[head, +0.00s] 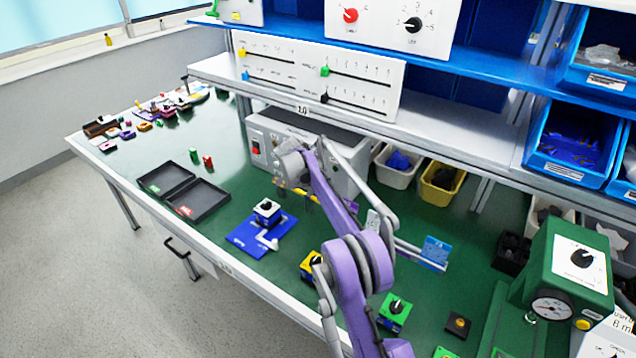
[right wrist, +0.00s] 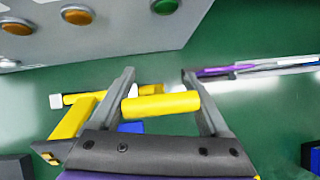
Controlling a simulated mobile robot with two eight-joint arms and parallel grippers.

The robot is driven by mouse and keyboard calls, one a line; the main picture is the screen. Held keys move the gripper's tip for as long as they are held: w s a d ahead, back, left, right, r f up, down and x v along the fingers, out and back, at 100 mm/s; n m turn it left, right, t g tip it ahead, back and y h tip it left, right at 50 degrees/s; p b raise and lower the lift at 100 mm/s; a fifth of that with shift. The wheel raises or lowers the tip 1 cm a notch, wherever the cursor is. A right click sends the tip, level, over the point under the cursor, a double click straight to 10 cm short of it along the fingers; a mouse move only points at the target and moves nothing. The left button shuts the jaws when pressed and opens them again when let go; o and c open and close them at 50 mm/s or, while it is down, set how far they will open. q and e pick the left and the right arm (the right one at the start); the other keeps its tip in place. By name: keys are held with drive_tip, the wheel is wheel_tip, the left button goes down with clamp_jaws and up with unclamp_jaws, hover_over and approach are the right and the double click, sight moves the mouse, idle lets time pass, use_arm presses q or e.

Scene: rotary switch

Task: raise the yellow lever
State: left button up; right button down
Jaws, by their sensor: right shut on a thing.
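The yellow lever's cylindrical grip (right wrist: 162,106) lies crosswise between the two grey fingers of my right gripper (right wrist: 158,76) in the right wrist view. The gripper is shut on it. A yellow bar (right wrist: 74,117) shows just left of the fingers; whether it joins the grip is hidden. In the head view my purple right arm reaches to the front of a grey box (head: 325,155), and small yellow parts (head: 311,196) show beside the wrist. The fingertips and most of the lever are hidden there by my arm. My left gripper is in neither view.
Orange and green buttons (right wrist: 78,15) sit on a light panel close above the fingers. A blue plate (head: 250,238) with a rotary switch and black trays (head: 205,200) lie left on the green bench. Bins (head: 440,183) and a shelf edge (head: 460,115) stand behind.

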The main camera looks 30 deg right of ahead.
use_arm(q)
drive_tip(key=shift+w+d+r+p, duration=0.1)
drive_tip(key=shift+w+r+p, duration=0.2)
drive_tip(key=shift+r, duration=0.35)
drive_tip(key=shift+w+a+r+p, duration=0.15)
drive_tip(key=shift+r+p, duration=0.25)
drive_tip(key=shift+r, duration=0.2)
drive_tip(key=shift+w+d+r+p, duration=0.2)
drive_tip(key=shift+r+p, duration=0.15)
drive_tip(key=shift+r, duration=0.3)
use_arm(e)
drive_tip(key=shift+w+d+g+y, duration=0.45)
drive_tip(key=shift+d+y, duration=0.35)
drive_tip(key=shift+y, duration=0.1)
drive_tip(key=shift+d+f, duration=0.1)
drive_tip(key=shift+c, duration=0.5)
unclamp_jaws()
drive_tip(key=shift+f, duration=0.1)
drive_tip(key=shift+o, duration=0.5)
drive_tip(key=shift+w, duration=0.1)
drive_tip(key=v, duration=1)
drive_tip(key=shift+r, duration=0.3)
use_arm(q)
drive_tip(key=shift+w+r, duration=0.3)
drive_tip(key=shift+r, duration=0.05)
